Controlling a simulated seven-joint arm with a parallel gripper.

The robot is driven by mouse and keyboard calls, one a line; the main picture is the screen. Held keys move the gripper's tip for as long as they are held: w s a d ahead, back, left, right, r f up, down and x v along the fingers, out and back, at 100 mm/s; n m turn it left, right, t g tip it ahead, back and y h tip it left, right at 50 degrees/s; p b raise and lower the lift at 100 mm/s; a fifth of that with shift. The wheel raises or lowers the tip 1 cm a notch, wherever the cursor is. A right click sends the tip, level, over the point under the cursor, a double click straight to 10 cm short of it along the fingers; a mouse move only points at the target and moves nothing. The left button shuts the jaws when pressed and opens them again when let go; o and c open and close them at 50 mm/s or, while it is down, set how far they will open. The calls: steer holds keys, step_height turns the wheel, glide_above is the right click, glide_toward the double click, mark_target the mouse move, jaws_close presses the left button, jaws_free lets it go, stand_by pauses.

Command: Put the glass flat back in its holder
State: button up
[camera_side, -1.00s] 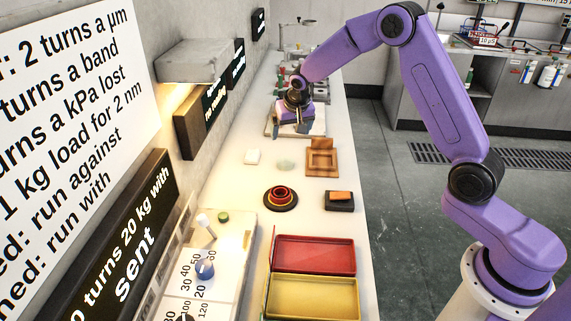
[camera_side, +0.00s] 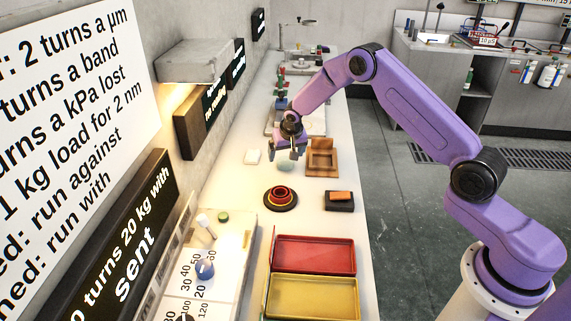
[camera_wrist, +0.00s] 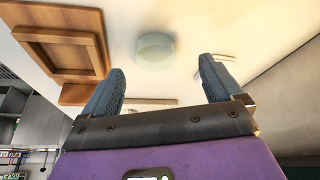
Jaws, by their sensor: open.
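The glass flat (camera_side: 287,165) is a pale, greenish round disc lying on the white bench in the side view. It also shows in the wrist view (camera_wrist: 156,48), beyond and between my fingertips. A brown wooden holder (camera_side: 322,158) with a square recess stands just right of the disc; in the wrist view the holder (camera_wrist: 62,50) is at upper left. The holder's recess looks empty. My gripper (camera_side: 287,150) is open and empty, above the bench close to the disc. In the wrist view its two blue-grey fingers (camera_wrist: 165,75) are spread apart, not touching the disc.
A small white block (camera_side: 252,156) lies left of the disc. Nearer are red and black rings (camera_side: 281,197), a dark box with an orange top (camera_side: 340,201), a red tray (camera_side: 313,254) and a yellow tray (camera_side: 313,295). A grey slab (camera_side: 312,122) lies behind my gripper.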

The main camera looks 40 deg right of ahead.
mark_target(286, 161)
steer(key=shift+d+x, duration=0.2)
steer(key=shift+x, duration=1.1)
steer(key=shift+d+x, duration=0.15)
steer(key=shift+x, duration=1.15)
steer(key=shift+s, duration=0.1)
steer(key=c, duration=1.2)
steer(key=shift+r, duration=0.1)
steer(key=shift+c, duration=0.5)
steer(key=shift+r, duration=0.1)
